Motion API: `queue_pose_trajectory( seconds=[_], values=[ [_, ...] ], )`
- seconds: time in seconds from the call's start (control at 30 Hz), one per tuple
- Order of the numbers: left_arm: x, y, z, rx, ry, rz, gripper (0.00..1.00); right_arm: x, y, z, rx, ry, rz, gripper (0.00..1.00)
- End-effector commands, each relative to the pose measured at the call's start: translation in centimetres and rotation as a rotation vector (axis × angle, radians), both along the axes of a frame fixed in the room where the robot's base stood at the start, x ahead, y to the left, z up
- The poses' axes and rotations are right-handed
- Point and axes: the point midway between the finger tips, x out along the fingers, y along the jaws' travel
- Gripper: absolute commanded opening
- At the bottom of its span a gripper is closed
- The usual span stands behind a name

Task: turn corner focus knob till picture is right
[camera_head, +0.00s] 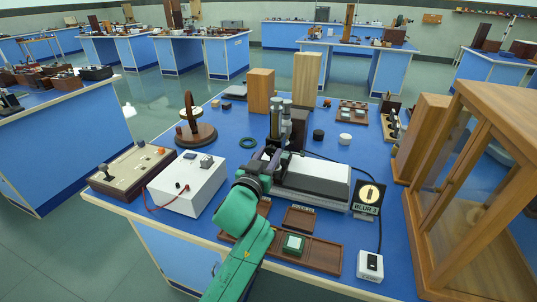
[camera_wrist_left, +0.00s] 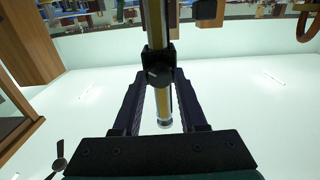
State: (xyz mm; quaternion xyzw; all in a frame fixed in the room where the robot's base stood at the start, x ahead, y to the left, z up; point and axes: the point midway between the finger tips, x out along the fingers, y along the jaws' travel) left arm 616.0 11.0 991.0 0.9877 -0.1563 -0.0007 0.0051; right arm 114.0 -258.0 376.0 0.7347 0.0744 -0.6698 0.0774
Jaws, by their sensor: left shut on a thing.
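My left gripper (camera_head: 272,152) reaches with its green arm to the near left side of a bench instrument with a grey-white base (camera_head: 312,178) and upright tubes (camera_head: 284,118). In the left wrist view its two dark fingers (camera_wrist_left: 158,98) stand either side of a brass and clear tube, below a black collar with a small knob (camera_wrist_left: 158,75). The gripper is shut on a part of the instrument; the fingers hide most of it, and I cannot tell clearly that it is the focus knob. A small display (camera_head: 368,197) with a pale round picture reads "BLUR 3". My right gripper is not in view.
A white box (camera_head: 188,186) and a beige panel (camera_head: 132,170) stand left of the arm. A wooden tray (camera_head: 320,255) lies in front, with a small white switch box (camera_head: 370,265) to its right. A glass-fronted wooden case (camera_head: 480,190) blocks the right side.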

Motion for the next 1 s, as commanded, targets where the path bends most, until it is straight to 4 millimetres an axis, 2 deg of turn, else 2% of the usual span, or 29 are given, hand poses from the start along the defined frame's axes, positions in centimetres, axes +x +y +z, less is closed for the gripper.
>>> queue_pose_trajectory(
  seconds=[0.7, 1.0],
  values=[
    [0.0, -0.1, 0.0, 0.512, -0.164, 0.0, 0.0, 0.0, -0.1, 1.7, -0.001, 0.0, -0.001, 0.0],
    [0.0, -0.1, -0.1, 0.655, -0.211, -0.001, 0.0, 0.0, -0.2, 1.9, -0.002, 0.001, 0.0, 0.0]
  ],
)
